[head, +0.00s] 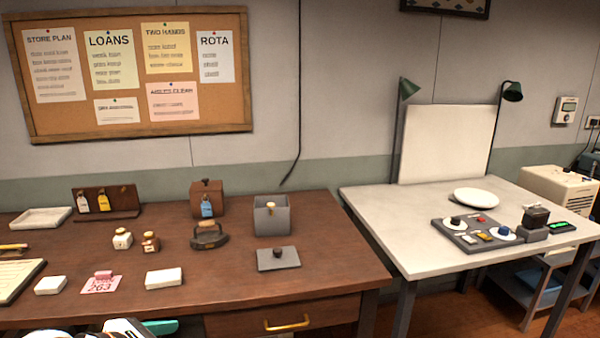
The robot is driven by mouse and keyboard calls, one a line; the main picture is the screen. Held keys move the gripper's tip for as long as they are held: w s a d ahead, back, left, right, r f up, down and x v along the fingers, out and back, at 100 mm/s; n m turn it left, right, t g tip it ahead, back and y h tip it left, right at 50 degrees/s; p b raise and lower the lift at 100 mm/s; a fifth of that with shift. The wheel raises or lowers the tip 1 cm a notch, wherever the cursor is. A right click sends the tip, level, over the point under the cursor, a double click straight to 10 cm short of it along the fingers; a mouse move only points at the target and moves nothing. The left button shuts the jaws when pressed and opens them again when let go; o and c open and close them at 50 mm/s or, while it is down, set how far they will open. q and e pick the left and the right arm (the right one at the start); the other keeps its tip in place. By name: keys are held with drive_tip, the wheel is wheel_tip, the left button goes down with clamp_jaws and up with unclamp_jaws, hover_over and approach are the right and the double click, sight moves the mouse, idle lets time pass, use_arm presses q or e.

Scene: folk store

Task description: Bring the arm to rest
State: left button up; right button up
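A white and black part of my arm (105,330) shows at the bottom edge, left of centre, in front of the brown desk (220,285). It seems to be my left arm, and most of it is cut off by the frame. A teal piece (160,327) shows beside it; I cannot tell whether it is part of the gripper or a separate thing. The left gripper's fingers cannot be made out. My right arm and gripper are not in view.
The desk holds a dark iron (209,237), a grey open box (272,215), a grey lid (278,259), a brown tagged box (207,196), a white block (164,278) and small jars (150,242). A white table (400,235) stands right, beyond a gap.

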use_arm(q)
drive_tip(key=w+a+f+n+t+y, duration=0.1)
drive_tip(key=w+a+f+n, duration=0.2)
drive_tip(key=w+f+n, duration=0.4)
drive_tip(key=w+a+f+n+t+y, duration=0.1)
drive_tip(key=w+a+f+n, duration=0.3)
drive_tip(key=w+f+n, duration=0.25)
drive_tip(key=s+a+f+n+g+y, duration=0.1)
drive_tip(key=s+a+f+n+y, duration=0.15)
drive_tip(key=f+n, duration=0.65)
drive_tip(key=s+a+f+n+g+y, duration=0.1)
drive_tip(key=s+a+f+n, duration=0.25)
drive_tip(key=f, duration=1.25)
drive_tip(key=s+f+n+g+y, duration=0.1)
drive_tip(key=s+f+n+g, duration=0.5)
drive_tip(key=s+f, duration=1.15)
drive_tip(key=s+d+f+n, duration=0.2)
drive_tip(key=s+f, duration=0.1)
drive_tip(key=s, duration=0.5)
drive_tip(key=s+d+f+n+g, duration=0.1)
drive_tip(key=s+d+f+n, duration=0.2)
drive_tip(key=s, duration=0.6)
drive_tip(key=s+d+f+n+g, duration=0.1)
drive_tip(key=s+d+f+n, duration=0.2)
drive_tip(key=s, duration=0.6)
drive_tip(key=shift+f, duration=0.7)
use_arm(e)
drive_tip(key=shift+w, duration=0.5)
